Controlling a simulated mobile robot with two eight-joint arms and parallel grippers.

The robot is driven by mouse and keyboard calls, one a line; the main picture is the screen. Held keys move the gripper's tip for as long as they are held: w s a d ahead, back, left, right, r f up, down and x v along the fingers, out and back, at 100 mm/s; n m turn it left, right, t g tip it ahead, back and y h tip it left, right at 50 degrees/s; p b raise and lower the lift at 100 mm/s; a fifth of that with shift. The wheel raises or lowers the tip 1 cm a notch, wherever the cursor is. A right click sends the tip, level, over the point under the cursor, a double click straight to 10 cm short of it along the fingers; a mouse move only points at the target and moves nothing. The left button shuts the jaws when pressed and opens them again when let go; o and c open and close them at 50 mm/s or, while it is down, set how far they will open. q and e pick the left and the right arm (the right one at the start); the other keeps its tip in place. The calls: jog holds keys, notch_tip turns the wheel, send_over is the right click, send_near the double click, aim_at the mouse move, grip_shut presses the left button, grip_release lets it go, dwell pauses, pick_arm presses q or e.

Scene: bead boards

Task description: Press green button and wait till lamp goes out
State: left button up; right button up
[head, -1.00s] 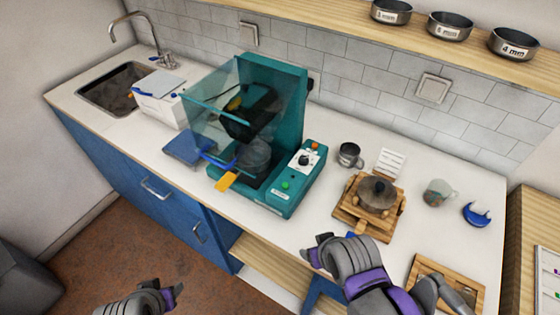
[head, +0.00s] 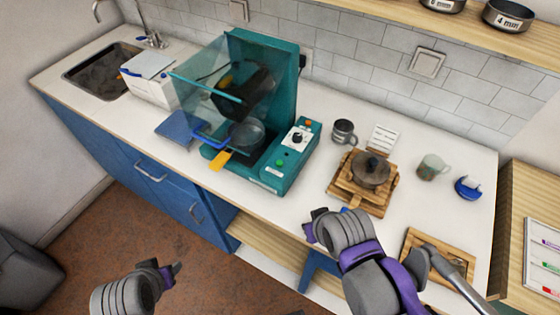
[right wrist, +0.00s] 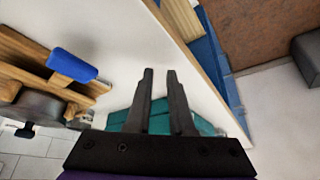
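The teal machine (head: 268,60) with a clear raised hood stands on the counter. Its front panel carries the green button (head: 279,163), a white dial with a black knob (head: 297,138) and a small orange-red spot (head: 308,124), perhaps the lamp; I cannot tell if it is lit. My right gripper (head: 310,228) is at the counter's front edge, right of and nearer than the button, not touching it. In the right wrist view its two fingers (right wrist: 161,75) are apart with nothing between them. My left gripper (head: 172,272) is low, off the counter; its finger gap is unclear.
A dark pan (head: 247,133) sits in the machine. To the right are a wooden stand (head: 352,196) with a dark pot, a metal mug (head: 343,131), a glass mug (head: 432,166) and a blue item (head: 468,188). A sink (head: 78,70) is at far left.

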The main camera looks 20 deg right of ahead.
grip_shut()
dwell(1.3)
